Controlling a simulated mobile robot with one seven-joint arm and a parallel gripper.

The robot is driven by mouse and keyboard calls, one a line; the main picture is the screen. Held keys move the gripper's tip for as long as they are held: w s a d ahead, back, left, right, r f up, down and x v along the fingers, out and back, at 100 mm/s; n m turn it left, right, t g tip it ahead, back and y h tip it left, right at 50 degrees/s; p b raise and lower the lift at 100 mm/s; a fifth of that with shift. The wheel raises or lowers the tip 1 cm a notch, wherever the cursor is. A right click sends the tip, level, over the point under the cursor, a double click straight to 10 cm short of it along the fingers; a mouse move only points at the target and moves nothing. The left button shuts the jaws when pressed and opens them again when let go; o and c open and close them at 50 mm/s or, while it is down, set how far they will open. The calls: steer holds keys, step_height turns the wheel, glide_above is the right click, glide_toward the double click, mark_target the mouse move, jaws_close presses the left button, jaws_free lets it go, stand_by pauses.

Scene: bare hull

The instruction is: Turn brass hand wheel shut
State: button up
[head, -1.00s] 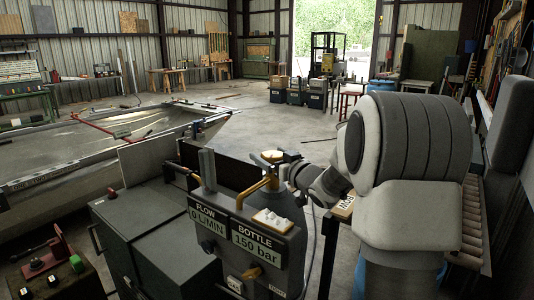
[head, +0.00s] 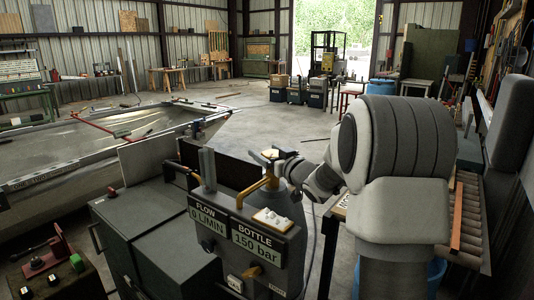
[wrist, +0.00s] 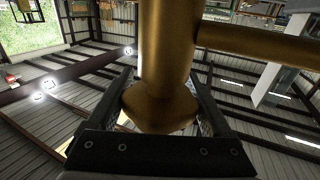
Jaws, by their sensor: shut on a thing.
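The brass hand wheel (head: 270,153) sits on top of the brass valve above the dark bottle (head: 285,205), behind the gauge panel. My gripper (head: 272,157) reaches in from the right and is shut on the wheel, its jaws hiding part of it. In the wrist view, a flared brass piece (wrist: 160,108) lies between the two dark fingers of my gripper (wrist: 160,100). A thick brass stem (wrist: 165,45) and a side pipe (wrist: 255,42) show above it. The panel signs read FLOW 0 L/MIN (head: 208,210) and BOTTLE 150 bar (head: 258,240).
A dark grey cabinet (head: 150,240) stands left of the panel. A bench with a red device (head: 58,248) is at the lower left. A roller conveyor (head: 468,210) runs along the right. Open floor lies behind the bottle.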

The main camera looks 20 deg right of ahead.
steer(key=h+b, duration=0.1)
steer(key=b, duration=0.2)
steer(key=shift+d+f+m+h, duration=0.1)
steer(key=shift+f+m+h, duration=0.05)
steer(key=shift+m+h, duration=0.2)
steer(key=m+h+b, duration=0.1)
steer(key=b, duration=0.1)
steer(key=m+h+b, duration=0.1)
steer(key=b, duration=0.1)
steer(key=shift+d+t, duration=0.25)
steer(key=shift+t, duration=0.05)
steer(key=h+b, duration=0.1)
steer(key=b, duration=0.1)
steer(key=m+h+b, duration=0.1)
steer(key=h+b, duration=0.1)
steer(key=b, duration=0.1)
steer(key=shift+d+r, duration=0.2)
steer(key=shift+d, duration=0.1)
steer(key=shift+d+r+m+h+b, duration=0.1)
steer(key=shift+m+h+b, duration=0.35)
steer(key=shift+b, duration=0.55)
steer(key=o, duration=1.2)
steer(key=shift+c, duration=0.2)
